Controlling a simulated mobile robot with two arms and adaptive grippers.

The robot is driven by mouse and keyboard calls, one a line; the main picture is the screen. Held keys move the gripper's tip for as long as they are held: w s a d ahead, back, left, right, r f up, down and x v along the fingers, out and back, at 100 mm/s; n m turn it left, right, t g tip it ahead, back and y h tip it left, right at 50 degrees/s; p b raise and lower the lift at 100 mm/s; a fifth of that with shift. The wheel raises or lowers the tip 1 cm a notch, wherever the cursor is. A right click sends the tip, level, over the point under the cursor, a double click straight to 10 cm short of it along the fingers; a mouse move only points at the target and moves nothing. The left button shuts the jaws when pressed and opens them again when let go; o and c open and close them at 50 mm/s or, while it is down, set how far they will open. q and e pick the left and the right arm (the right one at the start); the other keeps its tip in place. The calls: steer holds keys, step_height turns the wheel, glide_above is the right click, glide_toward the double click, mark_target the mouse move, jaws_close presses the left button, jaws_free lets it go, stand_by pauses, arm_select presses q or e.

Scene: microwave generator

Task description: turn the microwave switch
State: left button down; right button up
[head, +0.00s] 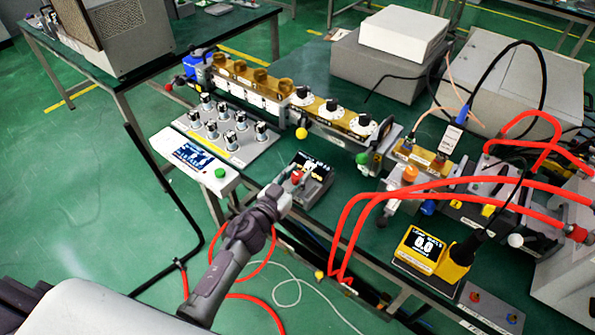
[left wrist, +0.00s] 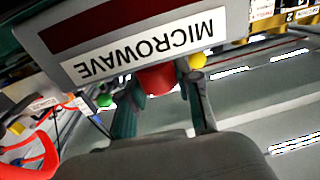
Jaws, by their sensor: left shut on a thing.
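In the left wrist view the red knob (left wrist: 157,79) sits between the two fingers, below a white label reading MICROWAVE (left wrist: 140,50) upside down. My left gripper (head: 287,190) reaches the box from the front left and is shut on the red knob; its fingers also show in the left wrist view (left wrist: 162,88). The fingers hide part of the knob, and its turn angle cannot be told. My right gripper is not in view.
A panel of silver knobs (head: 228,131) and a white screen box (head: 195,160) stand left of the switch box. Red hoses (head: 385,192) arch over the table to the right. A yellow meter (head: 432,254) reads 0.0. Open green floor lies to the left.

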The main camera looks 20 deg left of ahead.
arm_select(q)
steer(key=m+h, duration=0.1)
steer(key=g+h+p, duration=0.1)
steer(key=shift+a+r+m+h, duration=0.1)
steer(key=shift+a+m+h, duration=0.1)
steer(key=shift+m+h, duration=0.15)
steer(key=shift+m+g+h, duration=0.4)
steer(key=shift+m+h, duration=0.15)
steer(key=shift+h, duration=0.1)
steer(key=shift+f+m+g+h, duration=0.2)
steer(key=shift+m+g+h, duration=0.5)
steer(key=shift+m+h, duration=0.25)
steer(key=shift+w+f+m+g+h+b, duration=0.1)
steer(key=shift+m+g+h+b, duration=0.6)
steer(key=shift+g+h, duration=0.4)
steer(key=shift+m+g+h+b, duration=0.7)
steer(key=shift+m+h, duration=0.05)
steer(key=shift+m, duration=0.1)
steer(key=shift+d+m+g+h+b, duration=0.1)
steer(key=shift+m+g+h+b, duration=0.85)
steer(key=shift+g+b, duration=0.4)
steer(key=shift+g, duration=0.25)
steer(key=c, duration=0.8)
jaws_free()
